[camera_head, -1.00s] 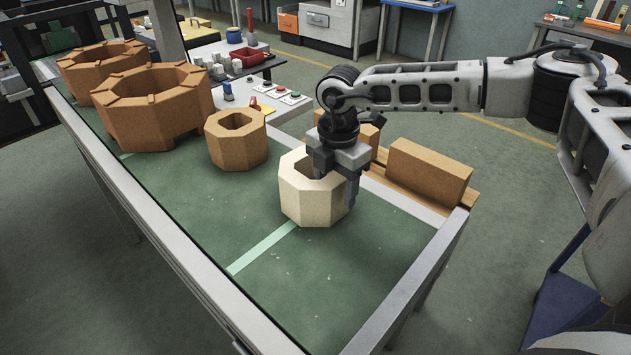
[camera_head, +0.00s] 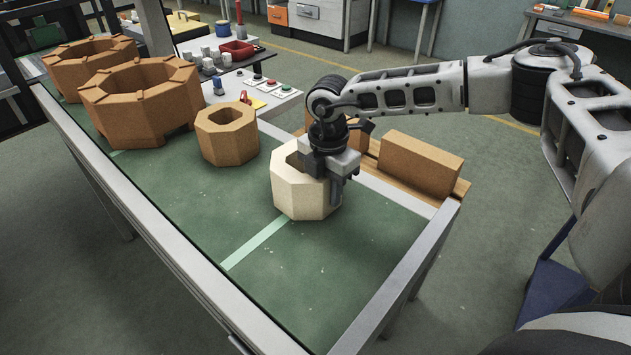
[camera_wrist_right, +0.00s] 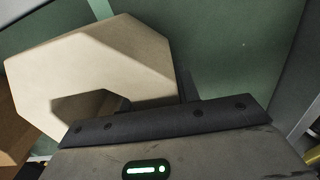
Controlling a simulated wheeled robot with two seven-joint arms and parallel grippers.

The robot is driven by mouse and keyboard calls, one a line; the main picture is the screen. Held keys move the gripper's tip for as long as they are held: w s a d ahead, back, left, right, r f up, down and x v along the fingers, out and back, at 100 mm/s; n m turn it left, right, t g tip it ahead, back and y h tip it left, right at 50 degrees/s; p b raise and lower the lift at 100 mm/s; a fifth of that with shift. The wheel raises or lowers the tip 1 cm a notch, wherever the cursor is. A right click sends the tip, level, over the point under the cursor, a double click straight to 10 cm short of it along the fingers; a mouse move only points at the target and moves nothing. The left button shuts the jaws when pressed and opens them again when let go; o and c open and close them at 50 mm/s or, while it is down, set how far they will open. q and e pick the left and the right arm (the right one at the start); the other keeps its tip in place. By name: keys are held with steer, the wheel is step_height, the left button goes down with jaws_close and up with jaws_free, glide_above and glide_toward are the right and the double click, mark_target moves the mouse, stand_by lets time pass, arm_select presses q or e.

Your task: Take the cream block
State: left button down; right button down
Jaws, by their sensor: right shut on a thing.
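The cream block (camera_head: 301,195) is an eight-sided ring with a hole through its top. It stands upright on the green belt, just beyond the pale green stripe. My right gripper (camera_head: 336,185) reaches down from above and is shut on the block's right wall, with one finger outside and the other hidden. In the right wrist view the cream block (camera_wrist_right: 95,70) fills the upper left, its hole partly covered by the gripper body. My left gripper is in neither view.
A smaller brown ring block (camera_head: 227,140) stands behind and left of the cream one. Large brown rings (camera_head: 140,105) stand farther back. Brown bricks (camera_head: 420,165) lie on a wooden board along the right side. Metal rails (camera_head: 412,275) edge the belt; its front part is clear.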

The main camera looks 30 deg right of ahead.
steer(key=shift+w+r, duration=0.1)
steer(key=shift+r, duration=0.2)
steer(key=shift+r, duration=0.25)
steer(key=r, duration=0.1)
steer(key=r+b, duration=0.1)
steer(key=r, duration=0.1)
steer(key=shift+w+d, duration=0.2)
steer(key=d+r, duration=0.1)
steer(key=w+d+r, duration=0.1)
steer(key=r, duration=0.1)
steer(key=w+d+r+b, duration=0.1)
steer(key=shift+w+r, duration=0.2)
steer(key=shift+w, duration=0.05)
steer(key=w+d+r, duration=0.5)
steer(key=d, duration=0.2)
steer(key=shift+w+d+b, duration=0.2)
steer(key=shift+w+b, duration=0.15)
steer(key=shift+b, duration=0.1)
